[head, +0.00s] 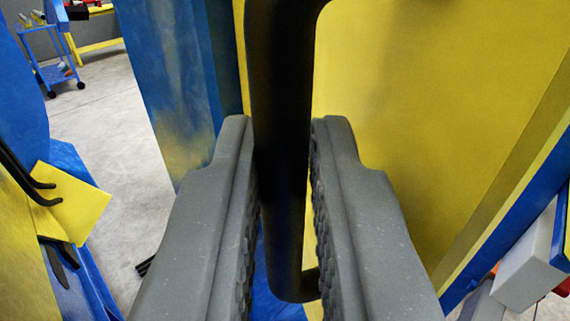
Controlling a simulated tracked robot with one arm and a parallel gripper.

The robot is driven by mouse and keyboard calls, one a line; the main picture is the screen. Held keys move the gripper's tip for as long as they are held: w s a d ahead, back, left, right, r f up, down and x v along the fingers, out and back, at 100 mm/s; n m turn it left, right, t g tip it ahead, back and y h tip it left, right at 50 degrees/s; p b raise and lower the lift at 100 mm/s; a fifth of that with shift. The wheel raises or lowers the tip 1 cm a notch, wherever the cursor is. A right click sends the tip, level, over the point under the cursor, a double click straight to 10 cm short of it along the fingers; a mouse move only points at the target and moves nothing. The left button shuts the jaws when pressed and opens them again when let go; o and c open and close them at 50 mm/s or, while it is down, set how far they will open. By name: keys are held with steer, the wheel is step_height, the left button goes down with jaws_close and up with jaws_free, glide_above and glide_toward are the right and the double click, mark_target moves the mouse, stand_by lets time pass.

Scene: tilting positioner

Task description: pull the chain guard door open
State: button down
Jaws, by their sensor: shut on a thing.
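The yellow chain guard door (420,120) fills the right half of the head view. A black bar handle (280,90) stands upright in front of it, with bends at its top and bottom ends. My gripper (283,145) has its two grey fingers on either side of the handle, and it is shut on the handle. The left finger touches the bar; the right finger lies close along it. The door's hinges and latch are not in view.
A blue painted post (165,80) stands just left of the door. A yellow plate (75,203) and black hooked rods are at the left edge. A grey box (530,265) is at the lower right. Open concrete floor (105,120) lies beyond, with a blue cart (50,60) at the far left.

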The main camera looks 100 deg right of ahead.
steer(key=shift+w+f, duration=0.1)
steer(key=shift+w, duration=0.6)
steer(key=c, duration=1.5)
jaws_free()
steer(key=shift+w+a, duration=0.1)
steer(key=shift+o, duration=0.2)
steer(key=w+a+b, duration=0.2)
steer(key=a, duration=1.1)
steer(key=shift+a+b, duration=0.25)
steer(key=shift+b, duration=0.05)
